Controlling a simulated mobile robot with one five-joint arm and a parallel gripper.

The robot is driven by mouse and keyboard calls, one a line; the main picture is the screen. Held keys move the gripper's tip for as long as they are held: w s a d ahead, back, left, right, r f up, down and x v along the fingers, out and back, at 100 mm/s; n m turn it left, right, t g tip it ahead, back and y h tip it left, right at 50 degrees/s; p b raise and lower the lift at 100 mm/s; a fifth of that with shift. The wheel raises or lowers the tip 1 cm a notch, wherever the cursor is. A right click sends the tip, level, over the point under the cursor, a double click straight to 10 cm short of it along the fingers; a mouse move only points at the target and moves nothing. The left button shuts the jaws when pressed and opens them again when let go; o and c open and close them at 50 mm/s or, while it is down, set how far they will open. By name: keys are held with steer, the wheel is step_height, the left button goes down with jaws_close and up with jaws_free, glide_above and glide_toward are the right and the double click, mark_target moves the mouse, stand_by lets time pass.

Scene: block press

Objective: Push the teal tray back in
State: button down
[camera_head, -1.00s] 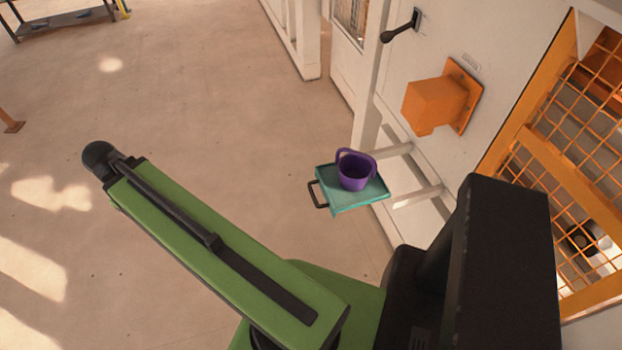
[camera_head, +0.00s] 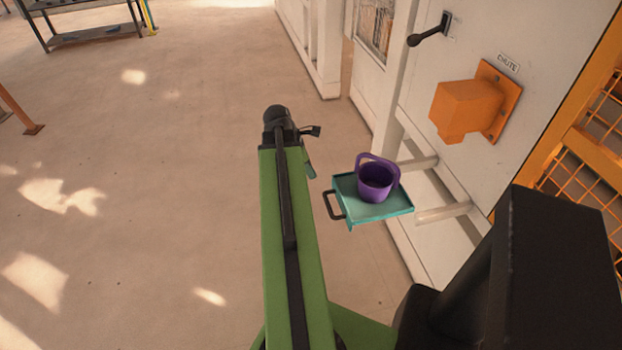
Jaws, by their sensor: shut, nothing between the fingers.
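The teal tray (camera_head: 383,211) sticks out from the pale machine front at right of centre. It has a dark handle (camera_head: 332,206) on its left side. A purple basket (camera_head: 376,185) with a raised handle stands upright on the tray. My green arm reaches up the picture to the left of the tray, with a visible gap between the arm and the handle. Small dark and dull green parts of mine show beside the arm's far end. I cannot make out my gripper's fingers; the arm hides what lies behind it.
Two pale bars (camera_head: 443,213) jut from the machine front by the tray. Above are an orange chute box (camera_head: 468,108) and a black lever (camera_head: 428,36). An orange mesh guard (camera_head: 585,150) stands at right. The floor at left is open, with a dark rack (camera_head: 90,38) far back.

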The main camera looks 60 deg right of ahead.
steer(key=s+d+f+b, duration=0.4)
steer(key=s+f, duration=0.1)
steer(key=f, duration=0.1)
